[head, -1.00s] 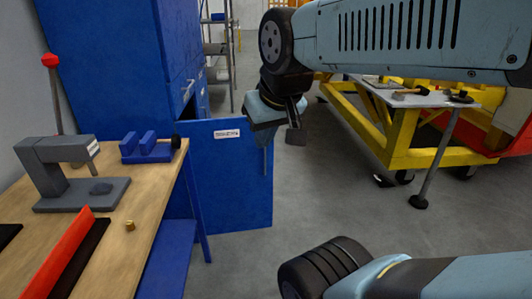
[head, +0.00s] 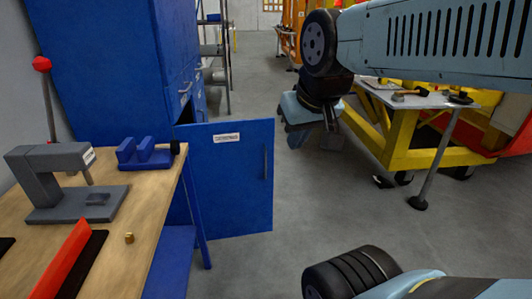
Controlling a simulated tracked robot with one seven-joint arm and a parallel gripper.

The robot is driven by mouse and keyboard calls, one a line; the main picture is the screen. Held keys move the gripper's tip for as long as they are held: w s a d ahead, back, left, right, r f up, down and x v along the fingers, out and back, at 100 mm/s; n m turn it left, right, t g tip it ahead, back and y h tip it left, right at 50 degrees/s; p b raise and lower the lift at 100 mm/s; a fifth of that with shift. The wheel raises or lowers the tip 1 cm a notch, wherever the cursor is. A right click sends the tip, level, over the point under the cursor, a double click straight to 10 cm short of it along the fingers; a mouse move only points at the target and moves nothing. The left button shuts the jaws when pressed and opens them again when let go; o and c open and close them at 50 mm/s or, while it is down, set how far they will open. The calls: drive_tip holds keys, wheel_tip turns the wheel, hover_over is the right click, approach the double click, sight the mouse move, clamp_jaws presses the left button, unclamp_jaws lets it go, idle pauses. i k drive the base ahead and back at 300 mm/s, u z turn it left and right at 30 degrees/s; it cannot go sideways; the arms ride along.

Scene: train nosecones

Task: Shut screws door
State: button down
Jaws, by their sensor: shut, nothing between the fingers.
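The screws door (head: 232,190) is a blue cabinet door with a white label too small to read surely. It stands open, swung out from the tall blue cabinet (head: 110,60). A vertical handle (head: 265,163) is near its right, free edge. My gripper (head: 318,138) is shut and empty, held in the air to the right of the door's upper free edge, with a gap between them in the picture. The cabinet's opening behind the door is mostly hidden.
A wooden workbench (head: 110,262) at the left carries a grey press (head: 50,170), a blue vise (head: 145,152) and a red bar. A yellow frame (head: 405,150) and a grey side table (head: 415,100) stand at the right. Grey floor between is clear.

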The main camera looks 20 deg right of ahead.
sight(232, 162)
drive_tip(key=z, duration=0.05)
drive_tip(key=i, duration=1)
drive_tip(key=u, duration=0.1)
